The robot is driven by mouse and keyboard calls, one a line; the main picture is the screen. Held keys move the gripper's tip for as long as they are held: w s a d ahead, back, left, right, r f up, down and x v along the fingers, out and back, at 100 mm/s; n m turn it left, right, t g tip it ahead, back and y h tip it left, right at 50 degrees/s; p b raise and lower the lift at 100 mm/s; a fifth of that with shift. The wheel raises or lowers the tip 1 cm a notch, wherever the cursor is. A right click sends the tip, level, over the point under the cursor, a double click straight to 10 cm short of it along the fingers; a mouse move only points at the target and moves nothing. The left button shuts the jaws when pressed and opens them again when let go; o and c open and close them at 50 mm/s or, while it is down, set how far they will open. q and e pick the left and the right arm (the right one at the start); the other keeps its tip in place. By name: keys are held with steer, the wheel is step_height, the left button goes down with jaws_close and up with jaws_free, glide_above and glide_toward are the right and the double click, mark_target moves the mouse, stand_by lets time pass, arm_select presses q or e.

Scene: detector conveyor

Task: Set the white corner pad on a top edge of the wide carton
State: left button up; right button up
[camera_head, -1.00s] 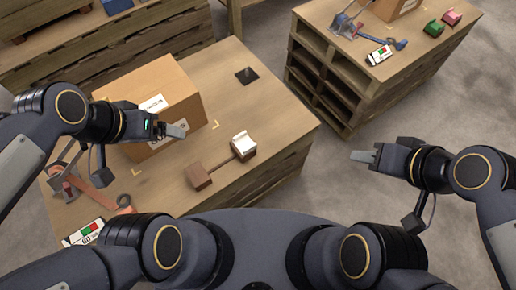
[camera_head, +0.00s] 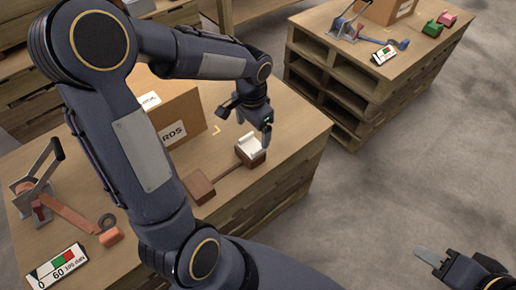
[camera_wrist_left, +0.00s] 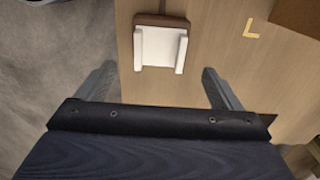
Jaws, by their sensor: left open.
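The white corner pad (camera_head: 250,142) rests on a brown block at the far end of a thin brown bar on the near pallet table. It also shows in the left wrist view (camera_wrist_left: 160,47), just beyond and between the spread fingers. My left gripper (camera_head: 266,137) is open and empty, pointing down close beside the pad; I cannot tell whether it touches. The wide brown carton (camera_head: 184,112) stands on the same table behind my left arm, which hides much of it. My right gripper (camera_head: 430,256) is low at the right over the floor; its jaw opening is unclear.
A second brown block (camera_head: 200,188) ends the bar. An orange strapping tool (camera_head: 65,212) and a label card (camera_head: 57,266) lie at the table's left. Another pallet table (camera_head: 345,65) with a carton and small blocks stands at the upper right. Floor lies between.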

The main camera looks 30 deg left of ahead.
mark_target(253, 146)
arm_select(q)
step_height(253, 146, down, 6)
steer(key=shift+r+b, duration=0.25)
steer(key=shift+b, duration=0.75)
steer(key=shift+c, duration=0.2)
steer(key=shift+r, duration=0.1)
steer(key=c, duration=1.1)
steer(key=shift+o, duration=0.2)
steer(key=shift+r, duration=0.1)
